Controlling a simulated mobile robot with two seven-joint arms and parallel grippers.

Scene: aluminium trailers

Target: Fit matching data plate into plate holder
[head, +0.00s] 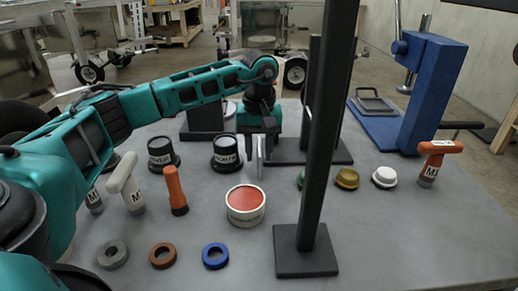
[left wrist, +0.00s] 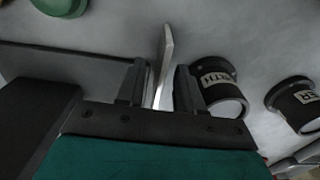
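A thin pale metal plate (head: 260,160) stands on edge beneath my left gripper (head: 258,148). In the left wrist view the plate (left wrist: 163,65) shows nearly edge-on between the two dark fingers of the left gripper (left wrist: 160,88). A narrow gap shows on each side of it, so the fingers look open around the plate. I cannot tell what supports its lower edge, and its markings are not readable. I cannot clearly make out a plate holder. My right gripper is not in view.
Black posts rise from a front base (head: 305,262) and a rear base (head: 335,152), right of the gripper. A labelled black cup (head: 226,152) stands close left. A red-topped tub (head: 245,205) stands in front. Rings, stamps and a blue press (head: 432,85) surround them. The right front table is clear.

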